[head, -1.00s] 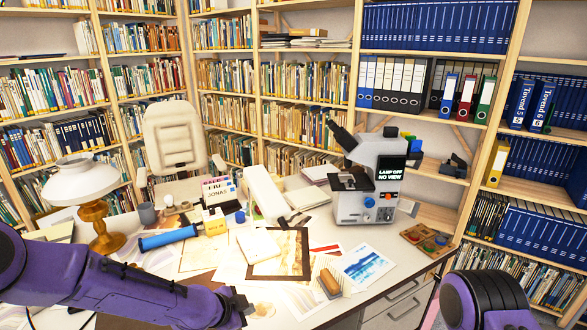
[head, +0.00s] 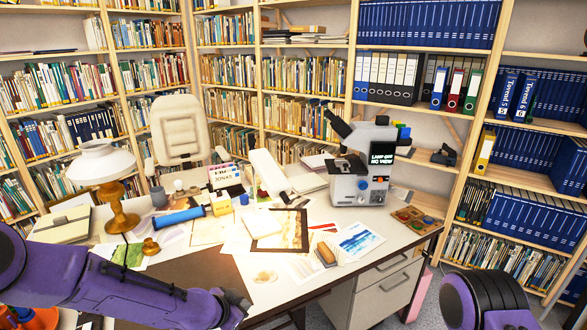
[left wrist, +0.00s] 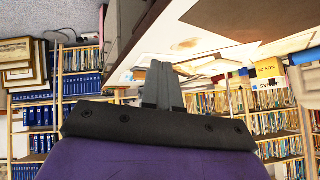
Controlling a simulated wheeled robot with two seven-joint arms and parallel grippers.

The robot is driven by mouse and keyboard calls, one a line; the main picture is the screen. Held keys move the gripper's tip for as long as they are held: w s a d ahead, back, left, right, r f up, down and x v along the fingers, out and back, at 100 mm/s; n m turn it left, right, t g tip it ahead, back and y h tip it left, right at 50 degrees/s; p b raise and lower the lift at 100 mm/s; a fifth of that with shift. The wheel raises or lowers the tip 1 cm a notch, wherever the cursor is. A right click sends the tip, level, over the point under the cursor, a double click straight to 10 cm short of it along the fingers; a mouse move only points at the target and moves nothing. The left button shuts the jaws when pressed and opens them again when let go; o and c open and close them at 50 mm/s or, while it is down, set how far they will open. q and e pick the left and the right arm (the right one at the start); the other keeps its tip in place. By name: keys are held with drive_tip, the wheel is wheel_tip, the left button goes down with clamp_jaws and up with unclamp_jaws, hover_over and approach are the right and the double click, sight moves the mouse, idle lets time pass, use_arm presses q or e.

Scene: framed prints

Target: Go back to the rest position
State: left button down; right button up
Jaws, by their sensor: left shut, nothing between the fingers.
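My left gripper (head: 238,308) is at the lower middle of the head view, in front of the desk's near edge. Its fingers show together in the left wrist view (left wrist: 160,84), shut with nothing between them. My right arm (head: 487,300) shows only as a purple and black part at the lower right; its gripper is out of frame. The desk (head: 290,285) carries a framed brown print (head: 280,231), a blue print (head: 360,241) and a wooden-backed brush (head: 326,255). My left gripper is apart from all of these.
A lamp (head: 108,180) and blue roll (head: 178,219) are at the left. Bookshelves line the walls. Floor shows right of the desk drawers (head: 385,290).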

use_arm(q)
drive_tip(key=s+a+f+n+g+y, duration=0.1)
drive_tip(key=s+a+f+n, duration=0.4)
drive_tip(key=s, duration=0.6)
drive_tip(key=s+a+f+n+g+y, duration=0.2)
drive_tip(key=s+a+f+n+y, duration=0.2)
drive_tip(key=s, duration=0.8)
drive_tip(key=s+a+f+n+g+y, duration=0.1)
drive_tip(key=s+a+f+n, duration=0.5)
drive_tip(key=s, duration=0.6)
wheel_tip(320, 180, down, 3)
drive_tip(key=shift+s+a+r+n+g+y+b, duration=0.2)
drive_tip(key=shift+a+n+g+y+b, duration=0.15)
drive_tip(key=shift+a+y, duration=0.5)
